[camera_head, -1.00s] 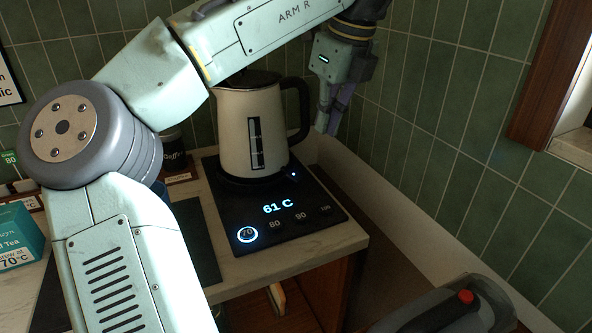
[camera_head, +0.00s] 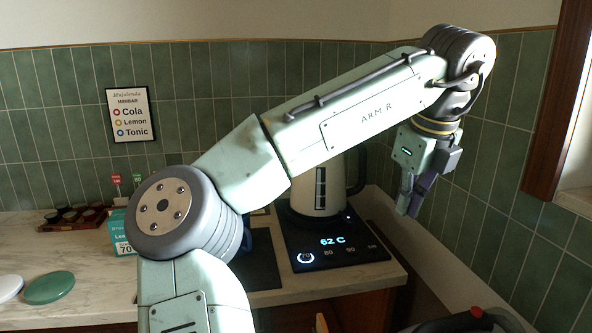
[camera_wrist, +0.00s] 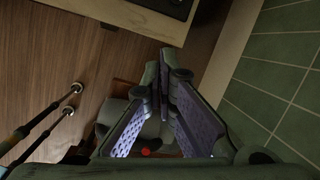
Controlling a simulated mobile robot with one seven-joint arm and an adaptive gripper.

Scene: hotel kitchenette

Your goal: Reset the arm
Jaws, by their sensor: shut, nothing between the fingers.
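My arm stretches across the head view from lower left to upper right, with its forearm in front of the kettle. My gripper (camera_head: 408,208) hangs fingers down at the right, beside the kettle's handle side and in front of the tiled wall. In the wrist view the two purple-padded fingers of my gripper (camera_wrist: 166,60) meet at the tips with nothing between them.
The counter (camera_head: 85,285) holds a teal tea box (camera_head: 121,233), a tray of small cups (camera_head: 76,215), a green disc (camera_head: 49,287) and a white disc (camera_head: 8,288). A tiled wall (camera_head: 505,180) is close on the right. The wrist view shows wooden floor (camera_wrist: 60,75) below.

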